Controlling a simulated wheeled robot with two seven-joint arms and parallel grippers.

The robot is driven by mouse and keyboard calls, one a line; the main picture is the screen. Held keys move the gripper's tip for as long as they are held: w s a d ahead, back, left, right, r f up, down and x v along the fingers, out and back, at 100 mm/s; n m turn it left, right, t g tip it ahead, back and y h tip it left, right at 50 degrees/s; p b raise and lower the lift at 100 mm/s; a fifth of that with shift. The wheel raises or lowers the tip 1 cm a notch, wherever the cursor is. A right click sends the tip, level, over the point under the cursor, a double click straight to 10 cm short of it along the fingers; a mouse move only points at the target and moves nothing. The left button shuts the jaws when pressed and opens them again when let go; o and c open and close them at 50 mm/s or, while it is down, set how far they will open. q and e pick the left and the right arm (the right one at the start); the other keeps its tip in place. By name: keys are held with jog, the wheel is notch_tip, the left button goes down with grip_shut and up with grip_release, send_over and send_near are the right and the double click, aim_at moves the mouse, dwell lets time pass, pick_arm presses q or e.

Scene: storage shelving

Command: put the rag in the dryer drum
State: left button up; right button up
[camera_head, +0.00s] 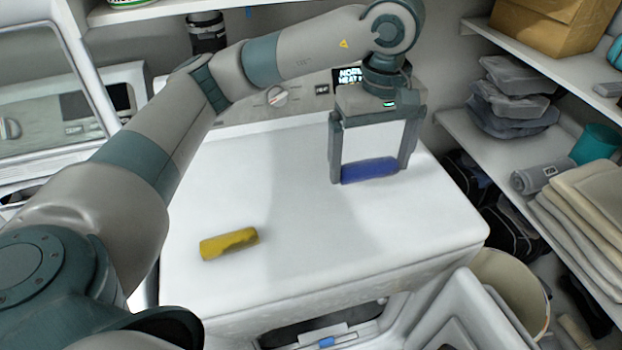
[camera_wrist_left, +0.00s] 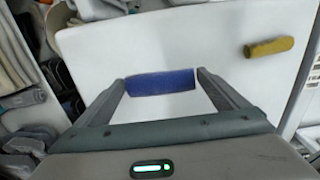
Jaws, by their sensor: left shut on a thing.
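My left gripper (camera_head: 370,170) is shut on a blue rolled cloth (camera_head: 369,171), with one finger at each end of the roll. It holds the roll over the right part of the white dryer top (camera_head: 300,250), close to the surface; I cannot tell whether the roll touches it. The wrist view shows the same blue roll (camera_wrist_left: 162,82) between the fingers. A yellow rolled cloth (camera_head: 229,243) lies on the dryer top, left of the gripper. The drum's interior is mostly hidden below the top's front edge; a dark opening (camera_head: 300,330) shows there. My right gripper is out of view.
An open white door or panel (camera_head: 455,325) and a beige bin (camera_head: 515,285) stand at the front right. Shelves at the right hold folded grey cloths (camera_head: 510,95) and beige towels (camera_head: 585,205). A control panel (camera_head: 290,95) stands behind the top.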

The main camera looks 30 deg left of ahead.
pick_arm(q)
jog(key=shift+w+a+f, duration=0.15)
jog(key=shift+a, duration=0.1)
jog(key=shift+a+f+p, duration=0.45)
jog(key=shift+a, duration=0.4)
jog(key=a+f+p, duration=0.1)
jog(key=a, duration=0.2)
jog(key=a+f+p, duration=0.1)
jog(key=a+f, duration=0.1)
jog(key=a, duration=0.1)
jog(key=a+f+p, duration=0.1)
jog(key=a+f, duration=0.1)
jog(key=a, duration=0.1)
jog(key=shift+w+f+p, duration=0.1)
jog(key=shift+f+p, duration=0.15)
jog(key=shift+p, duration=0.05)
jog(key=shift+a+f, duration=0.25)
jog(key=shift+a, duration=0.1)
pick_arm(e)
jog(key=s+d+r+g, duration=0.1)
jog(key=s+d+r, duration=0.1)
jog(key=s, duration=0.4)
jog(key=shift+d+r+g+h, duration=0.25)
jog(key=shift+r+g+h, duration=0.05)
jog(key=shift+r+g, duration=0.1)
pick_arm(q)
jog(key=shift+f, duration=0.1)
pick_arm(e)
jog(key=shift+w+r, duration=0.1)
